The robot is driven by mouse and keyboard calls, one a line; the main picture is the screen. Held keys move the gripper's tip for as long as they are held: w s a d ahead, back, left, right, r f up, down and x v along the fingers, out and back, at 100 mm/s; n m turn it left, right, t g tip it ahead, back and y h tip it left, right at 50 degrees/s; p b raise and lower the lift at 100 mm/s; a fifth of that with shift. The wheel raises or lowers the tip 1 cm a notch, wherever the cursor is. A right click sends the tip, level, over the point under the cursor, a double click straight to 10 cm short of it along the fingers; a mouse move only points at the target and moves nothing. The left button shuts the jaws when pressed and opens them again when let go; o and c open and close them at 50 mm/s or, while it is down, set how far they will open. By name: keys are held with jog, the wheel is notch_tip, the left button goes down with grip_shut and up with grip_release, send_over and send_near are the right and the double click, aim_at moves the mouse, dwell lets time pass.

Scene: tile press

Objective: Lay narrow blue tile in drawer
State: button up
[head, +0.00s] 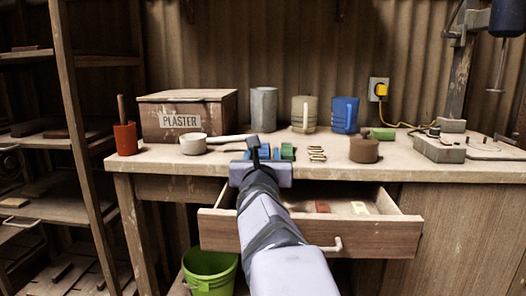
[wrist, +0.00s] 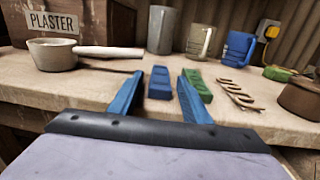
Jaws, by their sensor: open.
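A narrow blue tile (wrist: 159,83) lies on the bench top, seen in the wrist view between the fingers of my gripper (wrist: 160,76). The gripper is open, one finger on each side of the tile, and I cannot tell whether either touches it. In the head view my gripper (head: 265,156) is at the bench's front edge and mostly hides the tile. A green tile (wrist: 200,90) lies just right of the right finger. The drawer (head: 372,236) under the bench is pulled open and holds a red tile (head: 322,207) and a cream tile (head: 360,208).
A white saucepan (wrist: 56,58) stands left of the tiles, its handle pointing right behind them. Bent metal pieces (head: 317,154) and a brown pot (head: 364,150) are to the right. Mugs and a plaster box (head: 188,118) stand behind. A green bucket (head: 209,272) is below.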

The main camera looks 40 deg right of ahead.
jog(key=v, duration=0.3)
jog(key=shift+s+a+r+p, duration=0.15)
jog(key=shift+s+r+p, duration=0.1)
jog(key=shift+p, duration=0.1)
notch_tip(320, 180, up, 6)
jog(key=p, duration=0.4)
jog(key=shift+w+p, duration=0.15)
jog(key=shift+p, duration=0.15)
jog(key=shift+o, duration=0.3)
jog(key=shift+r+p, duration=0.6)
jog(key=shift+r, duration=0.15)
